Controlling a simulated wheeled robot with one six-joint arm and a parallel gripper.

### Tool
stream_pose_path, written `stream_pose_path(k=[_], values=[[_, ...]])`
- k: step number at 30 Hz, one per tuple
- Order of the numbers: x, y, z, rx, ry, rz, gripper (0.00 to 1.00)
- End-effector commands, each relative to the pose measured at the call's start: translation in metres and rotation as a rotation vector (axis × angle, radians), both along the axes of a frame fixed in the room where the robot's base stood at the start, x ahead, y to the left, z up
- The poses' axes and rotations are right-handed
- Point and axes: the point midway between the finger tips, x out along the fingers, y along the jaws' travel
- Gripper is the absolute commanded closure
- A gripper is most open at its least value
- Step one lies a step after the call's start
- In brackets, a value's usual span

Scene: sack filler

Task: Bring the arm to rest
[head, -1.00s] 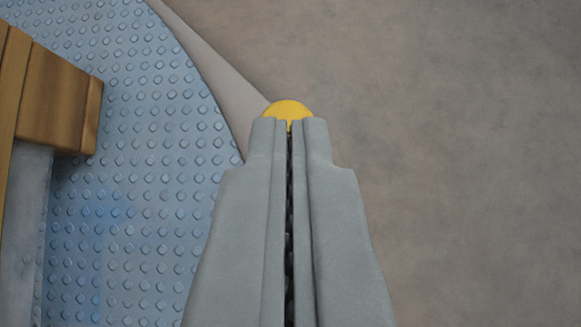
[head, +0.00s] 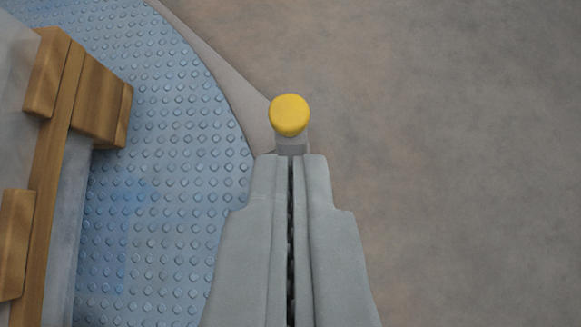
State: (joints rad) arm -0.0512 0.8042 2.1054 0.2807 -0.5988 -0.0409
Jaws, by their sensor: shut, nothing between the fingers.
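My gripper (head: 290,158) points up the picture from the bottom middle. Its two grey fingers are closed together with only a thin dark seam between them, and they hold nothing. Just beyond the fingertips is a round yellow knob (head: 289,115) on a short grey stem. The fingertips partly cover the lower part of the stem. I cannot tell whether the fingers touch it.
A blue studded round plate (head: 170,200) fills the left, with a pale rim along its edge. A wooden frame (head: 58,150) with grey panels stands on it at far left. Bare brown-grey floor (head: 450,170) lies open on the right.

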Motion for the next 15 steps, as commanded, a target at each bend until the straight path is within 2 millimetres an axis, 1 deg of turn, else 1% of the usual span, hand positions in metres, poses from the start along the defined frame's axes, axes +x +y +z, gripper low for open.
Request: stream_pose_path(k=[2, 4, 5, 7, 8, 11, 15], values=[[0.0, 0.0, 0.001, 0.0, -0.001, 0.0, 1.0], [0.001, 0.0, 0.007, 0.001, -0.005, 0.001, 1.0], [0.002, 0.0, 0.011, 0.002, -0.008, 0.002, 1.0], [0.005, 0.001, 0.027, 0.004, -0.018, 0.005, 1.0], [0.006, 0.001, 0.037, 0.006, -0.025, 0.007, 1.0], [0.01, 0.002, 0.073, 0.011, -0.048, 0.014, 1.0], [0.012, 0.003, 0.127, 0.018, -0.084, 0.028, 1.0]])
